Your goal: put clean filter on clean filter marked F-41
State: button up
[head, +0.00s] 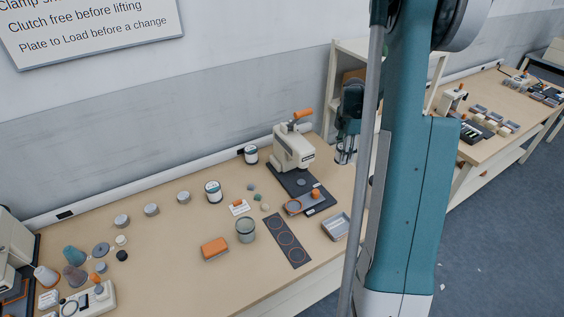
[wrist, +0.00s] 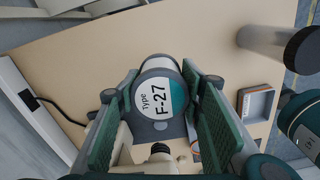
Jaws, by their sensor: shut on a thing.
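My gripper (head: 347,135) is at the back right of the near table, right of the press. It is shut on a round filter (head: 345,154), held near the table's back right corner. A grey-green can (head: 245,230) stands nearer the front. I cannot read any F-41 mark in either view.
A cream press (head: 293,148) with an orange handle stands left of my gripper. A dark mat with rings (head: 285,240), a grey tray (head: 337,226) and an orange block (head: 214,248) lie in front. Several short tins line the back left.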

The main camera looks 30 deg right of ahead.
notch_tip(320, 180, up, 34)
jog(key=w+a+p, duration=0.2)
jog(key=w+a, duration=0.5)
jog(key=a, duration=0.6)
jog(key=w+a+p, duration=0.2)
jog(key=w+a, duration=0.4)
jog(key=a, duration=0.8)
jog(key=w+a+n+p, duration=0.1)
jog(key=w+a+p, duration=0.2)
jog(key=a, duration=2.3)
notch_tip(320, 180, down, 26)
jog(key=a, duration=0.1)
jog(key=shift+f, duration=0.15)
jog(key=shift+f, duration=2.95)
jog(key=shift+f, duration=0.1)
